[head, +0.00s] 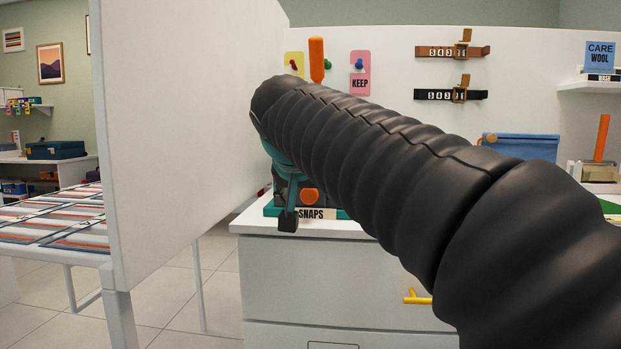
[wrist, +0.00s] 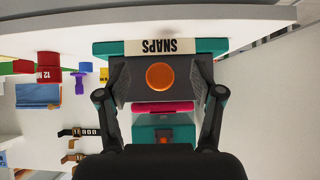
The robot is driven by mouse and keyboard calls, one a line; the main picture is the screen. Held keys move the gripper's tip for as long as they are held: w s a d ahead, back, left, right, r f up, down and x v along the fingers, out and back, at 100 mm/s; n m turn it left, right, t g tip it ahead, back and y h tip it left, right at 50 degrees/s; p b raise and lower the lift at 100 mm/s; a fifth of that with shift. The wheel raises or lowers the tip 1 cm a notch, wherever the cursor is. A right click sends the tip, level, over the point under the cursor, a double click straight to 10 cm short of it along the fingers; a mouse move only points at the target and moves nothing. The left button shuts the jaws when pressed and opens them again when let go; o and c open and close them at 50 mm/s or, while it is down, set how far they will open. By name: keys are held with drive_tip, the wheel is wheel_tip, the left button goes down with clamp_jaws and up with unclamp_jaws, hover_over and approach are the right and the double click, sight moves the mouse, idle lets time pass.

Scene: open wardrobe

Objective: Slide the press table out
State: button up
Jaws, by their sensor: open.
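The snap press (head: 272,211) stands on the white counter, with a teal base and a SNAPS label (head: 311,214). Its round orange knob (head: 309,196) faces me, on what looks like the dark press table. In the upside-down wrist view, the knob (wrist: 161,77) lies between the two fingers of my gripper (wrist: 161,86). My gripper is open, with one finger on each side of the knob and a visible gap to it. A pink bar (wrist: 163,107) and a teal block (wrist: 163,132) belong to the upper press. My arm hides much of the press in the head view.
A tall white panel (head: 185,120) stands close on the left. Below the counter (head: 350,229) is a drawer with a yellow handle (head: 417,297). Belts (head: 450,95), tags (head: 360,85) and a blue pouch (head: 520,147) are at the back wall. Free floor lies in front.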

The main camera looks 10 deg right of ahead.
drive_tip(key=p+v, duration=0.2)
drive_tip(key=v, duration=0.5)
idle(0.3)
drive_tip(key=s+a+f+n+g+y+p, duration=0.1)
drive_tip(key=s+f+n, duration=0.15)
drive_tip(key=f, duration=0.55)
drive_tip(key=s+a+f+n+g+y, duration=0.15)
drive_tip(key=f+n, duration=0.25)
drive_tip(key=f, duration=0.4)
drive_tip(key=s+d+f+m+p, duration=0.1)
drive_tip(key=s+d+f+p, duration=0.1)
drive_tip(key=s+d+f, duration=0.2)
drive_tip(key=s+d+f+m+g+p, duration=0.1)
drive_tip(key=s+d+f, duration=0.4)
drive_tip(key=s, duration=0.7)
drive_tip(key=shift+f+m+p, duration=0.45)
drive_tip(key=shift+f+p, duration=0.25)
drive_tip(key=shift+f, duration=0.7)
